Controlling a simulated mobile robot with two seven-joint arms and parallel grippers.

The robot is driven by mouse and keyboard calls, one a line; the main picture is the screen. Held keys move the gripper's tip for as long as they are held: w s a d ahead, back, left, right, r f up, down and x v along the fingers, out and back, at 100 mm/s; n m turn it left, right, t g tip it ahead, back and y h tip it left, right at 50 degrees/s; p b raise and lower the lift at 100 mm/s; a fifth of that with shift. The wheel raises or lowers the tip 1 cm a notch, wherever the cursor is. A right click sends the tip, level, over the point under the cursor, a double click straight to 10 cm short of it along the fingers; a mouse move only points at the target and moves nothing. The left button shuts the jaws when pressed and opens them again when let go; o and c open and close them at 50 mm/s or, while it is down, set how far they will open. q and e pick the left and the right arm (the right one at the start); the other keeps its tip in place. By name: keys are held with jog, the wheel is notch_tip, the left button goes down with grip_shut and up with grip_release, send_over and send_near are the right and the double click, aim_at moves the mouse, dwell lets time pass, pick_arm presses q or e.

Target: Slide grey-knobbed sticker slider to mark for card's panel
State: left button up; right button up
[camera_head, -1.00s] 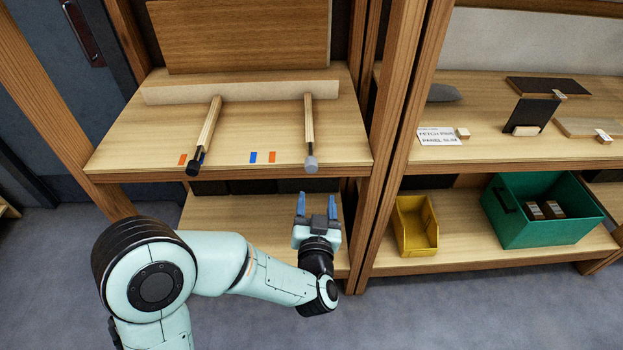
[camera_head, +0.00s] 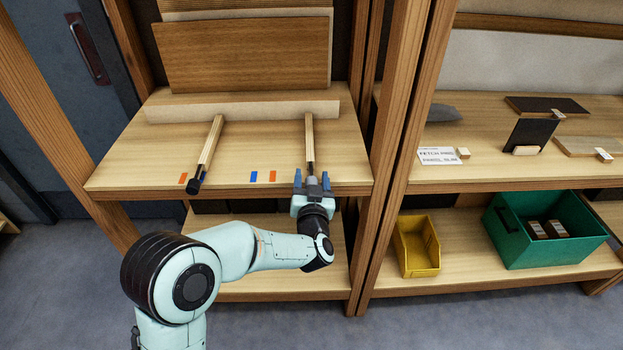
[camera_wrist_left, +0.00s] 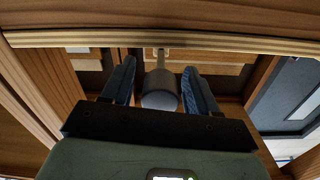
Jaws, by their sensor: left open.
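The right slider's wooden bar (camera_head: 309,138) runs from a pale rail to the shelf's front edge. Its grey knob (camera_wrist_left: 160,92) sits between my left gripper's fingers in the left wrist view. My left gripper (camera_head: 312,180) is open, with a finger on each side of the knob; it largely hides the knob in the head view. A blue sticker (camera_head: 253,176) and an orange sticker (camera_head: 273,176) lie left of this slider. The card (camera_head: 438,156) stands on the right shelf; its small print seems to read "fetch pine panel slim". My right gripper is not in view.
A black-knobbed slider (camera_head: 205,155) lies to the left, beside another orange sticker (camera_head: 183,178). Wooden panels (camera_head: 245,55) stand behind the rail (camera_head: 240,108). A post (camera_head: 390,130) rises right of my gripper. A yellow bin (camera_head: 417,246) and green crate (camera_head: 550,232) sit lower right.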

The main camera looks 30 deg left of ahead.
aim_at(250, 181)
pick_arm(q)
jog(key=shift+w+a, duration=0.1)
jog(key=shift+w, duration=0.1)
jog(key=shift+c, duration=0.2)
grip_shut()
jog(key=s+a, duration=0.1)
jog(key=a, duration=0.1)
jog(key=s+a+b, duration=0.1)
jog(key=s+a, duration=0.1)
jog(key=a, duration=0.1)
jog(key=s+a+b, duration=0.1)
jog(key=a, duration=0.1)
jog(key=shift+s+a, duration=0.2)
jog(key=shift+s, duration=0.05)
jog(key=s+a, duration=0.1)
jog(key=s+a+b, duration=0.1)
jog(key=a, duration=0.1)
jog(key=s+a, duration=0.1)
jog(key=shift+a+b, duration=0.35)
jog(key=shift+s+a, duration=0.25)
jog(key=shift+a, duration=0.15)
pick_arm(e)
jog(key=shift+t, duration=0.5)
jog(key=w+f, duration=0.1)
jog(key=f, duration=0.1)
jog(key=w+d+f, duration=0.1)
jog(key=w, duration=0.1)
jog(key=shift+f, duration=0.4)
